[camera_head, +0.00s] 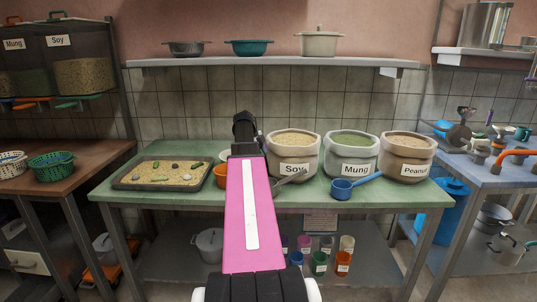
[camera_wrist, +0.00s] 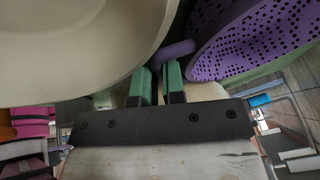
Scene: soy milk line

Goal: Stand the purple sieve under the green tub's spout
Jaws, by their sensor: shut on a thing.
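The purple sieve (camera_wrist: 245,40) fills the upper right of the wrist view, close to the camera, with its rows of holes showing. A short purple part (camera_wrist: 175,52), like its handle, lies at my fingertips. My gripper (camera_wrist: 159,76) has green-tipped fingers close together and is shut on this purple part. The sieve looks tilted; whether it touches anything else I cannot tell. In the head view my pink arm reaches forward, and I cannot make out the sieve or the fingers there. I cannot identify the green tub or its spout with certainty in either view.
A large cream rounded vessel (camera_wrist: 70,45) is close on the left in the wrist view. In the head view, a green table (camera_head: 135,204) holds a pebbled tray (camera_head: 140,175), several sacks and a blue ladle (camera_head: 342,188). A blue-topped table (camera_head: 475,180) stands right.

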